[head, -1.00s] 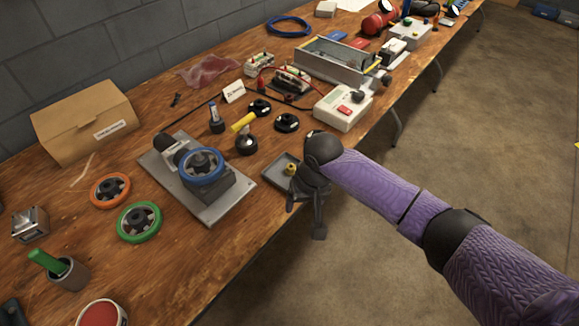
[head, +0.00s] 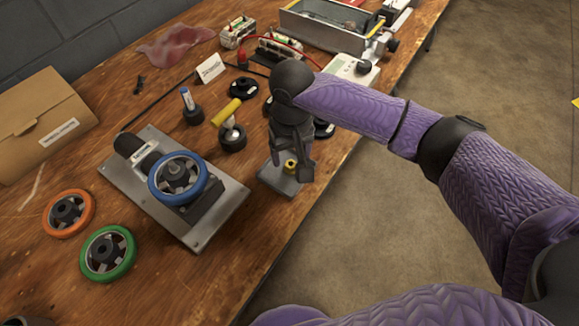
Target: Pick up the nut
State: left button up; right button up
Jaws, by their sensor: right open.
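The nut (head: 290,165) is a small yellow, brass-coloured piece in a shallow grey tray (head: 274,181) at the table's front edge. My right gripper (head: 293,172) points down over the tray, its dark fingers apart on either side of the nut in the picture. I cannot tell whether the fingers touch the nut. The fingers and wrist hide part of the tray. My left gripper is not in view.
Left of the tray, a metal plate (head: 222,214) bears a fixture with a blue wheel (head: 178,178). Orange (head: 68,213) and green (head: 108,253) wheels lie further left. A yellow-handled tool (head: 228,115) and black knobs stand close behind the tray.

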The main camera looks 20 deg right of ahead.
aim_at(291, 162)
notch_tip(291, 162, down, 3)
jog(key=shift+f+b, duration=0.1)
jog(key=shift+b, duration=0.35)
jog(key=shift+r, duration=0.25)
jog(key=shift+c, duration=0.3)
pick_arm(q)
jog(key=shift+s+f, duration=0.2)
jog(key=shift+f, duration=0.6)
pick_arm(e)
grip_shut()
pick_arm(q)
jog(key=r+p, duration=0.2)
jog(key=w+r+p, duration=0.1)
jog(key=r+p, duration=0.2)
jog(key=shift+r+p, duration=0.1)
jog(key=shift+p, duration=0.25)
pick_arm(e)
notch_tip(291, 162, up, 10)
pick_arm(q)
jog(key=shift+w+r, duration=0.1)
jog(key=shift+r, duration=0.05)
pick_arm(e)
jog(key=shift+a+r, duration=0.1)
